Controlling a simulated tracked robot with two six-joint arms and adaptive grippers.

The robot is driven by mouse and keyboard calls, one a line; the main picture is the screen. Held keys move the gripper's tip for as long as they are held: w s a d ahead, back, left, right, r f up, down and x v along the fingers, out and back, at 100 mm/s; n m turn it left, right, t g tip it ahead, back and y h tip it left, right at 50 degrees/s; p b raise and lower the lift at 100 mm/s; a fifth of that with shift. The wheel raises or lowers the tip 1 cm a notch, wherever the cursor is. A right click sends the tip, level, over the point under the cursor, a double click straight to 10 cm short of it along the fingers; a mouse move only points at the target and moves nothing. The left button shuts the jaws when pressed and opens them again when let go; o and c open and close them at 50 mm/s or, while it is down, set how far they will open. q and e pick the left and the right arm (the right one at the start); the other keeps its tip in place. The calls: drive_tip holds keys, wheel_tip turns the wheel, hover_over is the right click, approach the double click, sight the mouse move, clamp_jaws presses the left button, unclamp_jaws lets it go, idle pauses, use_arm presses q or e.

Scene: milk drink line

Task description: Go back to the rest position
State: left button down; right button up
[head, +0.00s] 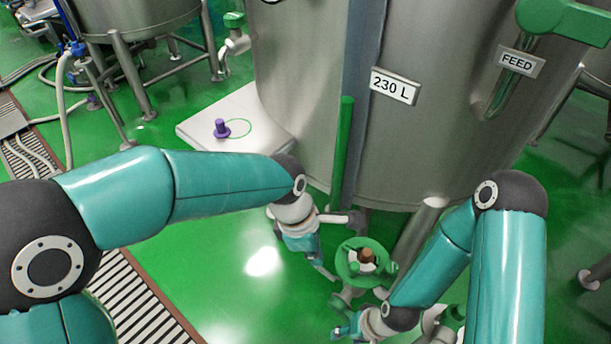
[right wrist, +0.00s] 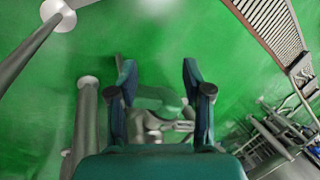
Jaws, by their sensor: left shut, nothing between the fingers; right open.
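My left gripper (head: 328,272) hangs in front of the steel tank (head: 300,90) in the head view, pointing down, shut and empty, left of the green handwheel (head: 345,262). The handwheel has a brown centre and sits on a valve below the tank. My right gripper (head: 342,328) is lower, near the bottom edge, below the handwheel; my own arm partly hides it. In the right wrist view the right gripper (right wrist: 158,80) has its two fingers spread, with no object held between them.
A purple peg (head: 221,128) stands on a white platform (head: 197,122) beside a green circle. The tank carries a 230 L label (head: 394,86) and a FEED label (head: 520,62). Steel legs stand near my right arm. Green floor (head: 235,275) is open at the left, beside a drain grate (head: 140,300).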

use_arm(q)
drive_tip(key=s+a+f+n+g+p, duration=0.1)
drive_tip(key=a+f+n+g+p, duration=0.1)
drive_tip(key=a+f+p, duration=0.3)
drive_tip(key=s+a+f+n+g+p, duration=0.1)
drive_tip(key=s+a+p, duration=0.1)
drive_tip(key=a, duration=0.5)
drive_tip(key=s+a+f+m+t+h+p, duration=0.1)
drive_tip(key=s+a+f+m+t+p, duration=0.3)
drive_tip(key=m, duration=1.2)
wheel_tip(320, 180, down, 3)
drive_tip(key=s, duration=0.3)
drive_tip(key=shift+a+f+m+p, duration=0.2)
drive_tip(key=shift+a+m+p, duration=0.1)
drive_tip(key=shift+a+p, duration=0.1)
use_arm(e)
wheel_tip(320, 180, up, 12)
drive_tip(key=shift+c, duration=0.7)
